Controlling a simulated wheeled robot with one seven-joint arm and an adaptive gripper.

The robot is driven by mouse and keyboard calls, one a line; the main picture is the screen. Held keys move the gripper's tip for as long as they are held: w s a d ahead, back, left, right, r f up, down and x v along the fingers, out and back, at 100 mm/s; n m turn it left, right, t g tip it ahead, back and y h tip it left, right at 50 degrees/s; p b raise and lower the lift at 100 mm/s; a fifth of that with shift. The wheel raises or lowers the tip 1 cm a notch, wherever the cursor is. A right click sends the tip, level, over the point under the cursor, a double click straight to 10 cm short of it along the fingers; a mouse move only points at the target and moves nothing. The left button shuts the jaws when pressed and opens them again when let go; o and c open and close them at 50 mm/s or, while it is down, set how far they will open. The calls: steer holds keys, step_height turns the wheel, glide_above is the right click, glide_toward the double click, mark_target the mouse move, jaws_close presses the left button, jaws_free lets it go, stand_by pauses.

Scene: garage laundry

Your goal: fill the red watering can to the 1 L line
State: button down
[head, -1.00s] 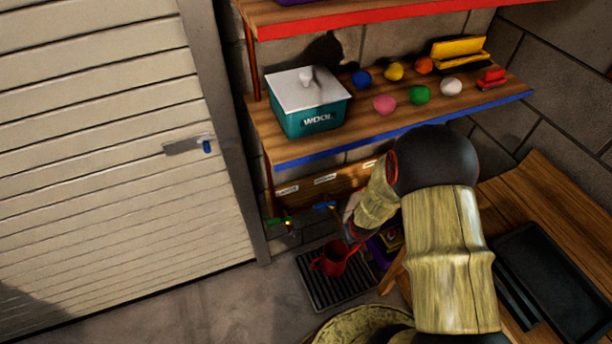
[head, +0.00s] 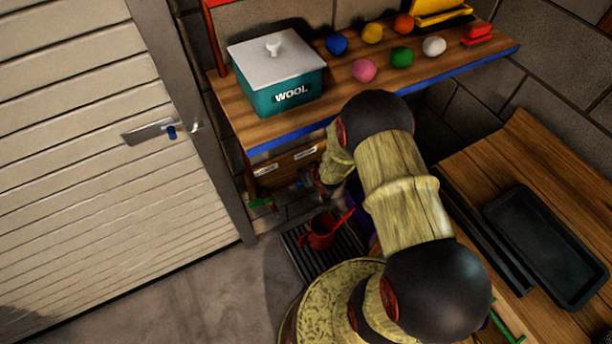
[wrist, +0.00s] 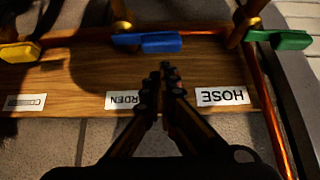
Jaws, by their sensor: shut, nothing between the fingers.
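The red watering can (head: 318,233) stands on a black slatted drain grate (head: 342,262) on the floor, below the taps. Its water level and any 1 L line cannot be made out. In the wrist view a blue tap handle (wrist: 147,42), a green one (wrist: 280,39) and a yellow one (wrist: 20,52) sit along a wooden board (wrist: 215,72). The green handle also shows in the head view (head: 262,202). My gripper (wrist: 168,70) is shut and empty, its tips close to the blue handle; contact cannot be told. No running water is visible.
White labels sit on the board: "HOSE" (wrist: 222,96) near the green handle, a partly hidden one (wrist: 122,100) near the blue. A shelf with a teal WOOL box (head: 280,92) overhangs the taps. A wooden bench (head: 520,170) with a black tray stands right. Floor at left is clear.

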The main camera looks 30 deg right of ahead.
steer(key=shift+b+x, duration=0.85)
steer(key=shift+x, duration=1.4)
